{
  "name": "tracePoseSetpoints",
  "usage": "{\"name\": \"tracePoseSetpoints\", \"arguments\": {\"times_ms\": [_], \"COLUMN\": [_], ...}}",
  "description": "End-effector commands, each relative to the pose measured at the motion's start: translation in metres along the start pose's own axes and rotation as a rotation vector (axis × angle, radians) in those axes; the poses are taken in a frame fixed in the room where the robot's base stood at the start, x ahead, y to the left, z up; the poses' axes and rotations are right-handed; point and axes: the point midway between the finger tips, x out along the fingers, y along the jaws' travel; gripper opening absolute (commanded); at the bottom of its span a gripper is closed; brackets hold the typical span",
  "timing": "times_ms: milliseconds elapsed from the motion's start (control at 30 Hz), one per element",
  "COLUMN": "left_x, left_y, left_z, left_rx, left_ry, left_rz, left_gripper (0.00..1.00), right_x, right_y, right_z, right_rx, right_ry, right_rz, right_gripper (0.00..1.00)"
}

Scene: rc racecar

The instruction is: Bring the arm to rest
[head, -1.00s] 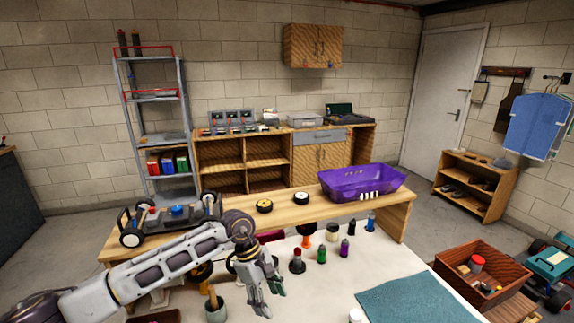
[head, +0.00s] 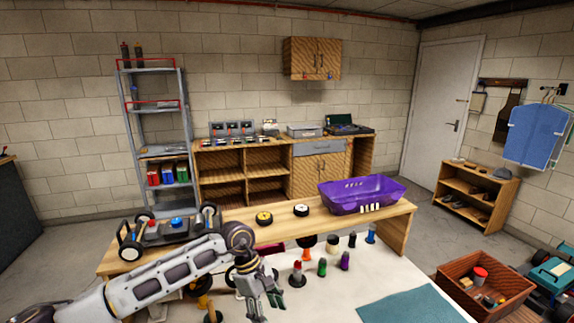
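My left arm reaches in from the lower left across the white table (head: 330,285). Its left gripper (head: 268,307) hangs fingers-down over the table's left part, in front of the bench. The fingers look slightly apart, but at this size I cannot tell whether they are open or shut. I see nothing clearly held. My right gripper is not in view. The racecar chassis (head: 165,229) stands on the wooden bench at the left, behind my arm. Two loose wheels, a yellow-hubbed one (head: 264,218) and a white-hubbed one (head: 301,210), lie on the bench.
A purple bin (head: 350,196) stands at the bench's right end. Several small bottles, including a green one (head: 322,267), stand on the white table right of my gripper. A teal mat (head: 412,306) lies at front right. A wooden crate (head: 470,298) is further right.

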Motion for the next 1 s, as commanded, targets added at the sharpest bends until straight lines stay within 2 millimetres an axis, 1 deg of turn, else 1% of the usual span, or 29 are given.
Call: {"name": "tracePoseSetpoints", "arguments": {"times_ms": [33, 633, 900, 1000], "left_x": [-0.007, -0.066, -0.077, -0.078], "left_y": [0.0, 0.0, 0.0, 0.0], "left_z": [0.003, 0.027, 0.032, 0.032], "left_rx": [0.0, 0.0, 0.0, 0.0], "left_ry": [0.0, 0.0, 0.0, 0.0], "left_rz": [0.0, 0.0, 0.0, 0.0], "left_gripper": [0.54, 0.54, 0.54, 0.54], "right_x": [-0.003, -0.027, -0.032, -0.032], "right_y": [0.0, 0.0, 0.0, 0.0], "right_z": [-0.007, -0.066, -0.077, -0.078], "right_rx": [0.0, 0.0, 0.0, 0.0], "right_ry": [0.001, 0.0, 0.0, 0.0], "right_rz": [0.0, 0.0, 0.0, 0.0], "right_gripper": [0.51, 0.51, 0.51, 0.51]}}
